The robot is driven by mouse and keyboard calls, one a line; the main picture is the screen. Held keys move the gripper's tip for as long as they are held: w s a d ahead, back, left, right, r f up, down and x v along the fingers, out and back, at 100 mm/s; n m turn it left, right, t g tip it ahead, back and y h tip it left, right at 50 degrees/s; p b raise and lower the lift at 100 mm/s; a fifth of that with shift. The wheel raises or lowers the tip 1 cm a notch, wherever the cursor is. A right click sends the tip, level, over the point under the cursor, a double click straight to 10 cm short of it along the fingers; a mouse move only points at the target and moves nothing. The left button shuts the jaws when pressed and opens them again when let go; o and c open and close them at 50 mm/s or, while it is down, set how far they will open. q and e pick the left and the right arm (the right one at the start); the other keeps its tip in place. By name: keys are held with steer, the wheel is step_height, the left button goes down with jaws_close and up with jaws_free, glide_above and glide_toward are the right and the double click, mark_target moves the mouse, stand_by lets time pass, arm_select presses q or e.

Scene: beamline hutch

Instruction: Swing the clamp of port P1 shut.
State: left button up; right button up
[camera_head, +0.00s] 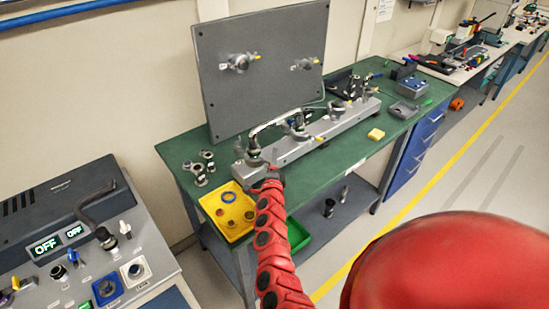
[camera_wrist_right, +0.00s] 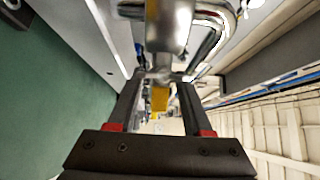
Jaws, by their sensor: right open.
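A grey metal manifold rail (camera_head: 318,136) lies along the green table, with several metal ports and clamps on it. At its near left end is a metal fitting (camera_head: 254,156); I cannot read a label showing whether it is P1. My right gripper (camera_head: 265,170) is at this end, partly hiding the fitting. In the right wrist view, my right gripper (camera_wrist_right: 159,84) is open, its two dark fingers either side of a yellow tab (camera_wrist_right: 160,99) below a silver cylindrical fitting (camera_wrist_right: 169,25). I cannot tell whether the fingers touch it. My left gripper is not in view.
A grey upright panel (camera_head: 262,95) with two fittings stands behind the rail. A yellow tray (camera_head: 244,234) holding rings is left of my right arm. Loose metal parts (camera_head: 201,168) lie at the table's left; a yellow block (camera_head: 376,134) lies in front. A control console (camera_head: 75,235) stands left.

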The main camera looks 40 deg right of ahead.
steer(key=shift+w+d, duration=0.1)
jaws_close()
stand_by(0.3)
stand_by(1.2)
